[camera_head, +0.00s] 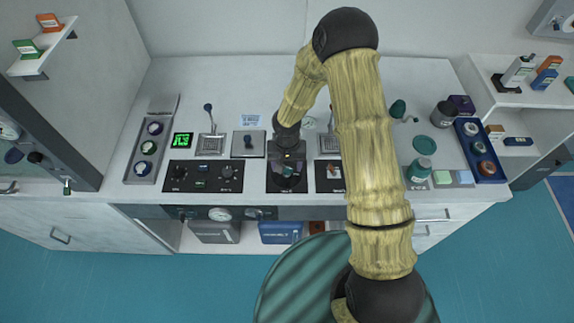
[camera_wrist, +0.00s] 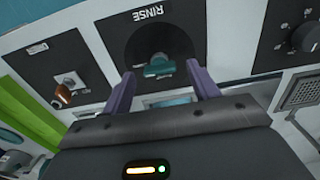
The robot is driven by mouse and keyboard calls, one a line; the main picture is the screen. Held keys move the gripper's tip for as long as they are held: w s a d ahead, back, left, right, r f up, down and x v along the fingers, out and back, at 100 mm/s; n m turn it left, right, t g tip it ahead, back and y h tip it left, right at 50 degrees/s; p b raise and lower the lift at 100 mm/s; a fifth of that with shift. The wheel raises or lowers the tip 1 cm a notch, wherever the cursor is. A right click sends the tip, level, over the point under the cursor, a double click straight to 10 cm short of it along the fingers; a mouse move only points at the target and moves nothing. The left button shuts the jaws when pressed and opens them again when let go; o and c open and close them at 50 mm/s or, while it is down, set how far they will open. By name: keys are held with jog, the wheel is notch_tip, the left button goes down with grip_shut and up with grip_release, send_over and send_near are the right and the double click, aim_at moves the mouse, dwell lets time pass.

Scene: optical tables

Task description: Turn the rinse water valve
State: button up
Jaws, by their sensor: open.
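The rinse water valve has a teal handle (camera_wrist: 158,68) on a dark panel marked RINSE (camera_wrist: 150,18). In the wrist view the handle lies crosswise between and slightly beyond the purple fingertips of my gripper (camera_wrist: 160,74). The fingers are spread apart, and I see nothing held between them. I cannot tell whether either finger touches the handle. In the head view my gripper (camera_head: 287,163) is over the rinse panel (camera_head: 287,188) at the front middle of the counter, and it hides part of the valve.
A panel with a brown-tipped lever (camera_wrist: 64,95) is on one side of the rinse panel; a panel with black knobs (camera_head: 180,172) is on the other.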

jog(key=shift+f, duration=0.6)
jog(key=shift+w+d, duration=0.1)
jog(key=shift+d, duration=0.1)
jog(key=shift+s+a, duration=0.2)
jog(key=shift+a, duration=0.1)
jog(key=c, duration=1)
jog(key=shift+o, duration=0.2)
jog(key=shift+d, duration=0.15)
jog(key=shift+c, duration=0.2)
